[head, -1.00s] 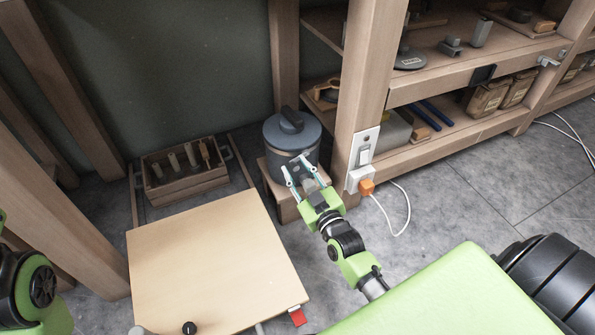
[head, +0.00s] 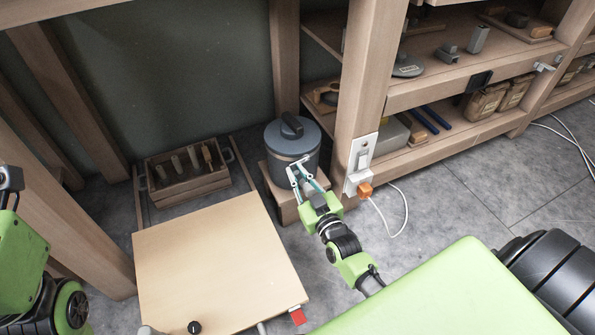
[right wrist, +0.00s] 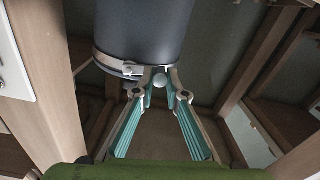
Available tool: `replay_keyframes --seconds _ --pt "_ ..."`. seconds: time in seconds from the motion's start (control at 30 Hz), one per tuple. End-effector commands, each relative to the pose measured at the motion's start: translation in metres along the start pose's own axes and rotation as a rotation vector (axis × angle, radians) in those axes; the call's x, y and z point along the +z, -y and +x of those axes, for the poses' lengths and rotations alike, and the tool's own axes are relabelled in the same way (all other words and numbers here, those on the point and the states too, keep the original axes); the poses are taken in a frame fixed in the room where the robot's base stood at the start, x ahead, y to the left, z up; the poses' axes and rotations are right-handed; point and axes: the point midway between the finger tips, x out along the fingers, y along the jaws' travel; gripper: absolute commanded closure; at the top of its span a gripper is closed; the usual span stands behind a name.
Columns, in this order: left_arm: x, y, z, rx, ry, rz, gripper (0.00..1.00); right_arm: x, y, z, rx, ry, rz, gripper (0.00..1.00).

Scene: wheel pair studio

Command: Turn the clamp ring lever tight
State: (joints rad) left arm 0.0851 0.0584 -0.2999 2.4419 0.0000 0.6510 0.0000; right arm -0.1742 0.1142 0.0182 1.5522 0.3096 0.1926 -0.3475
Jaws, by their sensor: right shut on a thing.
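A dark grey drum (head: 284,151) with a handled lid stands at the centre of the head view; its body (right wrist: 145,35) fills the top of the right wrist view. A metal clamp ring (right wrist: 104,62) runs around the drum, with a small latch at its front. My right gripper (head: 298,167) is at the drum's near side. In the right wrist view, its fingertips (right wrist: 160,76) are shut on the round end of the clamp ring lever (right wrist: 160,81). The fingers hide part of the lever. My left arm shows at the left edge, but its gripper is out of view.
The drum stands on a low wooden stand (head: 285,208), close to a shelf post (head: 357,110) with a switch box and orange plug (head: 365,190). A wooden crate (head: 190,187) stands left. A pale board (head: 215,265) lies in front.

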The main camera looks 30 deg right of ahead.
Motion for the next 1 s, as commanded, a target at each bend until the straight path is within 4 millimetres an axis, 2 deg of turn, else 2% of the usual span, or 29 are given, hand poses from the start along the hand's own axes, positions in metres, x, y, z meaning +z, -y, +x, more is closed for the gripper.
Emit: replay_keyframes --seconds 0.17,0.2,0.27,0.67,0.87,1.0 --pt "0.000 0.000 0.000 0.001 -0.001 0.000 0.66 -0.001 0.001 0.000 0.000 -0.003 0.001 1.00" --pt "0.000 0.000 0.000 0.001 -0.001 0.000 0.66 -0.001 0.001 0.000 0.000 -0.003 0.001 0.85" --pt "0.000 0.000 0.000 0.001 -0.001 0.000 0.66 -0.001 0.001 0.000 0.000 -0.003 0.001 0.70" --pt "0.000 0.000 0.000 0.001 -0.002 0.000 0.66 0.000 0.000 -0.003 0.000 -0.001 0.000 0.70" --pt "0.000 0.000 0.000 0.001 -0.002 0.000 0.66 0.001 0.000 -0.030 0.000 0.001 0.001 0.70" --pt "0.000 0.000 0.000 0.001 -0.002 0.000 0.66 0.002 0.001 -0.059 -0.001 0.002 -0.001 0.70"
